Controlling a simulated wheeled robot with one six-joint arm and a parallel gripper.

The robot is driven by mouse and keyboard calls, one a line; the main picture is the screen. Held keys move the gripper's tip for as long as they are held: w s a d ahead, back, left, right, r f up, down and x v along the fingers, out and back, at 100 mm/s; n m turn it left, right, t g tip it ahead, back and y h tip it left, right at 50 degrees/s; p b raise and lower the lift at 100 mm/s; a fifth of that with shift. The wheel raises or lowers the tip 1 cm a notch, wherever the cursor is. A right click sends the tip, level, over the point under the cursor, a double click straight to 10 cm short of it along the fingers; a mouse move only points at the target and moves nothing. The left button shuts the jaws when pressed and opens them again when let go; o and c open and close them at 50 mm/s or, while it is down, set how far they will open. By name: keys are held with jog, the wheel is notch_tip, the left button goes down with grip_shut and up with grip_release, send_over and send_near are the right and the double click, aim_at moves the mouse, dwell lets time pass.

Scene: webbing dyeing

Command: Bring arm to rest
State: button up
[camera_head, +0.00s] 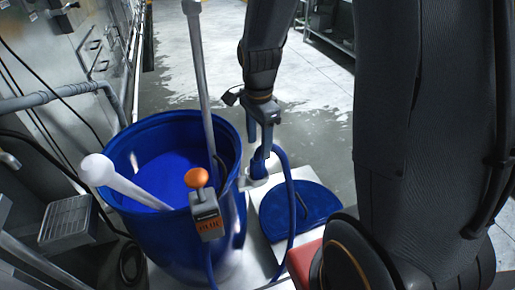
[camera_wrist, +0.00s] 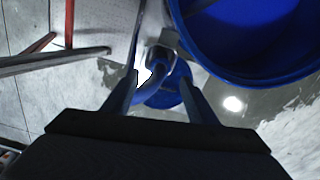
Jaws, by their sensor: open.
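My arm reaches down from the top of the head view, and my gripper (camera_head: 262,145) points downward to the right of the blue barrel (camera_head: 228,160). Its two fingers are apart in the wrist view (camera_wrist: 160,84). A curved blue nozzle or hose end (camera_head: 258,164) is just below the fingertips; in the wrist view it shows between and beyond them (camera_wrist: 178,70). Whether the fingers touch it I cannot tell. The gripper holds nothing that I can make out.
Blue liquid (camera_head: 170,172) is in the barrel, with a white paddle (camera_head: 130,182) leaning in it. A grey pole (camera_head: 198,80) and a box with an orange knob (camera_head: 197,178) stand at its rim. A round blue lid-like disc (camera_head: 300,204) lies to the right. The floor behind is wet.

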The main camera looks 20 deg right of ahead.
jog(key=shift+r, duration=0.25)
jog(key=shift+s+r+n, duration=0.15)
jog(key=shift+s+n, duration=0.15)
jog(key=shift+n, duration=0.2)
jog(key=s+r+n+t, duration=0.1)
jog(key=s+r+n, duration=0.2)
jog(key=s+n, duration=0.6)
jog(key=n, duration=0.6)
jog(key=shift+a, duration=0.35)
